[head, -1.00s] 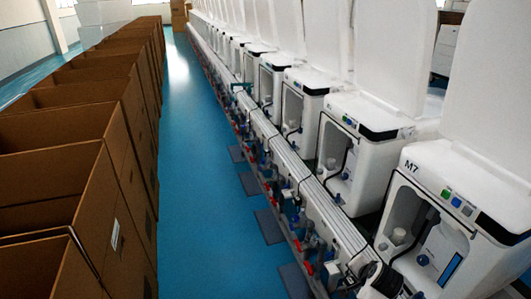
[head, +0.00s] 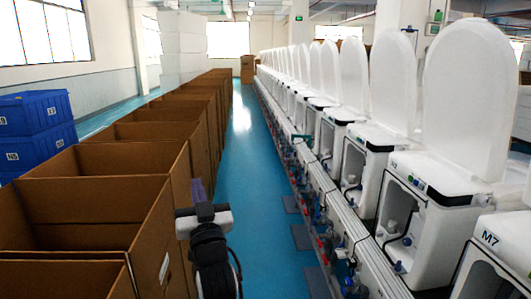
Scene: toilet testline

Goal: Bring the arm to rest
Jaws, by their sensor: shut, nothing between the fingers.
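My gripper (head: 203,212) shows in the head view at lower centre-left, at the end of my dark arm (head: 213,262). It is shut and empty. It is raised in front of the right-hand side of the nearer cardboard boxes, by the left edge of the blue aisle. Its fingers are small in the picture and partly lost against the boxes.
Open, empty-looking cardboard boxes (head: 105,190) line the left. White toilet units (head: 425,190) with raised lids line the right, behind a low rail with hoses and valves (head: 335,245). The blue aisle (head: 240,165) is clear. Blue crates (head: 38,130) are stacked far left.

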